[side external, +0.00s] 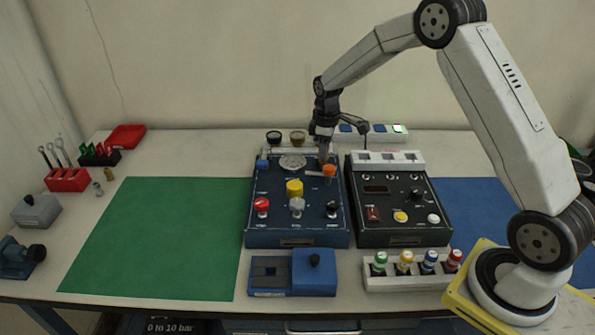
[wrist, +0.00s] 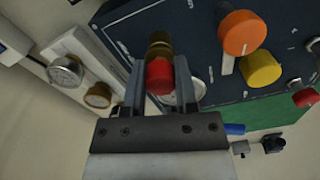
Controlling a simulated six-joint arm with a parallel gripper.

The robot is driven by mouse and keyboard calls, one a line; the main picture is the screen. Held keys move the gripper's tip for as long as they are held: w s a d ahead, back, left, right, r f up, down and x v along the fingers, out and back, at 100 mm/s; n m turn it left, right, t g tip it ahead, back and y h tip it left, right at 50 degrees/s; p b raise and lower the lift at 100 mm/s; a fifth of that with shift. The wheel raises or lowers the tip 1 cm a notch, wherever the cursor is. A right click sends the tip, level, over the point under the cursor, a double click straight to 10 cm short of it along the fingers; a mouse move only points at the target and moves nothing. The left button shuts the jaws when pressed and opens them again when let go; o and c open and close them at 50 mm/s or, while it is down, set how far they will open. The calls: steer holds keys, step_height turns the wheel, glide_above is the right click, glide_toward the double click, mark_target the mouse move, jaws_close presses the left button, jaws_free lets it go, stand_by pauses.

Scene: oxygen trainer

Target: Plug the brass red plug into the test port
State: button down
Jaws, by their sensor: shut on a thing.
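My gripper (wrist: 159,78) is shut on the brass red plug (wrist: 159,73) in the wrist view. The plug's red body is between the two fingers, and its brass end points away from the palm toward the dark blue panel. In the side view my gripper (side external: 325,150) is at the back right of the blue panel (side external: 270,228), behind the orange knob (side external: 329,169); the plug is too small to make out clearly there. I cannot pick out the test port, and whether the brass end touches the panel is not clear.
The blue panel also carries a yellow knob (side external: 294,188), a red knob (side external: 261,204) and a round dial (side external: 292,162). A dark control box (side external: 400,235) stands close on the right. A green mat (side external: 150,240) lies clear on the left. Gauges (wrist: 66,72) stand behind the panel.

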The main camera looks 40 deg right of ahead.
steer(key=shift+f, duration=0.55)
steer(key=shift+c, duration=1.6)
jaws_free()
steer(key=shift+r, duration=3.95)
steer(key=s+a+m+t, duration=0.1)
steer(key=s+a+m, duration=0.1)
steer(key=s+a, duration=0.2)
steer(key=s+a+f+m, duration=0.1)
steer(key=s+a, duration=0.3)
steer(key=s, duration=0.6)
steer(key=s+a+f+m+t, duration=0.1)
steer(key=s+a+m, duration=0.2)
steer(key=s, duration=0.5)
steer(key=shift+a+t, duration=0.3)
steer(key=shift+a, duration=0.25)
